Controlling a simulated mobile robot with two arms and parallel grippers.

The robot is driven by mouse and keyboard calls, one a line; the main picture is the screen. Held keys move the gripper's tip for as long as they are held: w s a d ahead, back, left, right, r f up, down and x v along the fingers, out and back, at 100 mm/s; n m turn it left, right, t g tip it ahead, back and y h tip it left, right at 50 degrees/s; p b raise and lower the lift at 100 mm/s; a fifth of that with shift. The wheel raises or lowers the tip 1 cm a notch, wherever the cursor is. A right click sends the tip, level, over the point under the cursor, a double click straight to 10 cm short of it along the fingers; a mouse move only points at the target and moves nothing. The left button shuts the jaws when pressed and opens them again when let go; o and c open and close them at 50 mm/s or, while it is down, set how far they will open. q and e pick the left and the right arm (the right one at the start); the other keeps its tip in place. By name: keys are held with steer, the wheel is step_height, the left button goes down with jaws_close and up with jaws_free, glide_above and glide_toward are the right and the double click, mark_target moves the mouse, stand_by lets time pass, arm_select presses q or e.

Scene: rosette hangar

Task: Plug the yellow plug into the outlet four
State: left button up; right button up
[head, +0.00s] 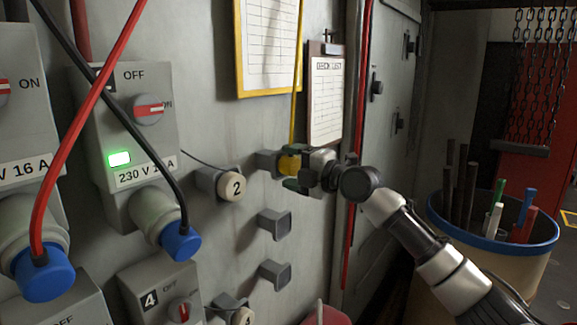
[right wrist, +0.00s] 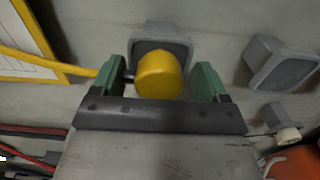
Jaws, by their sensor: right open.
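The yellow plug (head: 289,163) sits at a grey holder (head: 266,163) on the wall, its yellow cable running upward in the head view. My right gripper (head: 297,170) is at the plug, with its green fingers on either side. In the right wrist view the yellow plug (right wrist: 160,75) lies between the open fingers (right wrist: 160,84), with a gap showing on both sides. Outlet four (head: 165,298), a grey box marked 4 with a red switch, is at the bottom left, partly cut off. A round cap marked 4 (head: 242,317) is beside it. My left gripper is not in view.
Two empty grey holders (head: 275,223) (head: 275,273) are below the plug. A cap marked 2 (head: 233,186) is to its left. Blue plugs (head: 180,243) with black and red cables fill outlets at left. A clipboard (head: 326,100) hangs above; a bin (head: 490,238) stands right.

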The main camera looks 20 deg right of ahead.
mark_target(296, 167)
steer(key=shift+b, duration=0.65)
stand_by(1.0)
steer(key=c, duration=1.2)
steer(key=shift+s+d, duration=0.2)
steer(key=shift+b+v, duration=1.45)
steer(key=shift+v, duration=1.35)
